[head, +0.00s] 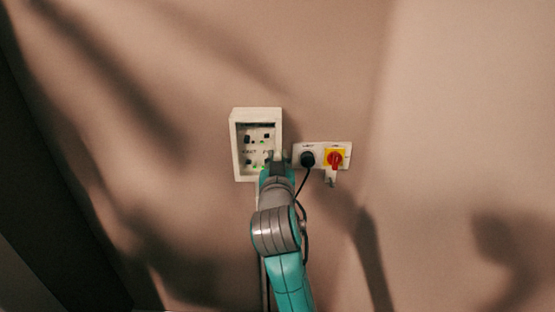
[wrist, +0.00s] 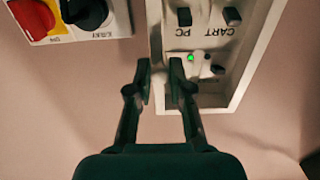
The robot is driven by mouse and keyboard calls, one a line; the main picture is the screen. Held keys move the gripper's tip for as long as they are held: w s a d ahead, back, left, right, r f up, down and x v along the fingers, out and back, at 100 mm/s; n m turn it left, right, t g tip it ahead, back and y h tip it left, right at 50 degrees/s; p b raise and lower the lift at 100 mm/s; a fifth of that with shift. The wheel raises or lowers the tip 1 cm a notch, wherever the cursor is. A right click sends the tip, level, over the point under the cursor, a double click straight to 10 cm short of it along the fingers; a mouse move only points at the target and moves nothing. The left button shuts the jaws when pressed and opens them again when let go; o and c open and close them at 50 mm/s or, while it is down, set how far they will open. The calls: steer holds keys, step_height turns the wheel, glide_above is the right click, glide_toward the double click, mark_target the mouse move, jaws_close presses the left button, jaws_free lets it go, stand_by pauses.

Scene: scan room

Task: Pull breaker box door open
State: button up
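The breaker box (head: 235,145) is a white, upright box on the wall, with a pale rim around a recessed panel of dark switches and small green lights. Its front looks open or see-through; I cannot make out a separate door panel. My gripper (head: 278,158) is at the box's lower right corner and hides part of it. In the wrist view, which is upside down, the two fingers of my gripper (wrist: 160,68) are apart, on either side of the box's side edge (wrist: 155,35). I cannot tell whether they touch it. Nothing is visibly held.
The cable hangs close beside my arm. The wall (head: 450,120) around them is bare, with shadows across it.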

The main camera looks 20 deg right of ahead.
jaws_close()
steer(key=shift+s+a+m+g+h, duration=0.55)
steer(key=shift+s+a+m+h, duration=0.15)
steer(key=shift+h, duration=0.35)
steer(key=shift+s+a+m+g+h, duration=0.5)
steer(key=shift+m+h, duration=0.3)
steer(key=shift+h, duration=0.25)
steer(key=s+a+m+g+h, duration=0.2)
steer(key=a+m+g+h, duration=0.6)
steer(key=a+m+g, duration=0.3)
steer(key=shift+g, duration=2.05)
